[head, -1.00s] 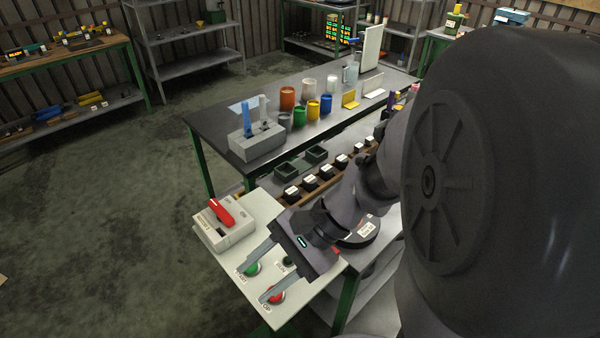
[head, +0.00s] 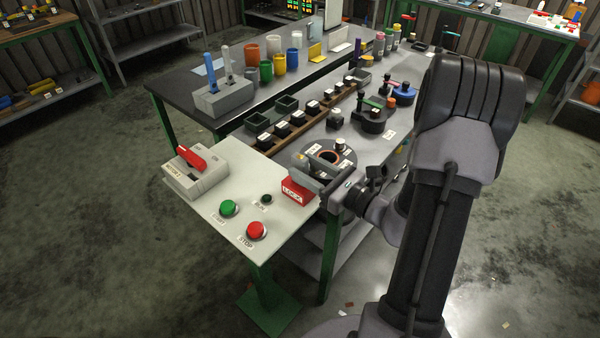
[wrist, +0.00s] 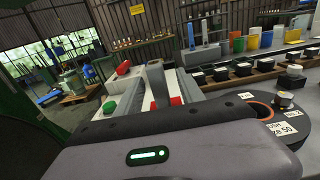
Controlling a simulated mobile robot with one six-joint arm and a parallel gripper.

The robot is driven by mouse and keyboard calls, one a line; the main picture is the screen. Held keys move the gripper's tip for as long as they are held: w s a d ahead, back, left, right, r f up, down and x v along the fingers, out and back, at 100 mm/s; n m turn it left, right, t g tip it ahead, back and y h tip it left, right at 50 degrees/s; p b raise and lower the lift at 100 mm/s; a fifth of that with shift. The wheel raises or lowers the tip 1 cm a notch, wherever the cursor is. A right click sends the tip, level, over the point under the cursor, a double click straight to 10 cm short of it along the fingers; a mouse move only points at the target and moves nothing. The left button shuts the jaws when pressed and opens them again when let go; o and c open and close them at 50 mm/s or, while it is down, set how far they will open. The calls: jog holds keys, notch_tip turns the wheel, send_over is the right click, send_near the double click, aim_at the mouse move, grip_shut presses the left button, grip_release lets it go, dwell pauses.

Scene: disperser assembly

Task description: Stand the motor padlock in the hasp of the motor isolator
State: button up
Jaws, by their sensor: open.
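The motor isolator (head: 198,178) is a pale grey box with a red handle (head: 191,156) at the far left of the white panel. Its handle also shows in the wrist view (wrist: 124,67). I cannot make out its hasp. A red block labelled LOCK (head: 297,191) stands at the panel's right edge, close beside my gripper; red parts of it show behind a finger in the wrist view (wrist: 176,101). I cannot make out a separate padlock. My gripper (head: 309,160) is open above and behind the red block, apart from the isolator.
A green START button (head: 228,208), a red STOP button (head: 256,231) and a small black button (head: 266,199) stand on the panel. A round dark fixture (head: 325,165) is by my gripper. A rail of black blocks (head: 297,119) runs behind.

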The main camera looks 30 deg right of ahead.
jog(key=b+x, duration=0.1)
jog(key=x, duration=0.4)
jog(key=shift+a+f, duration=0.1)
jog(key=shift+a, duration=0.05)
grip_shut()
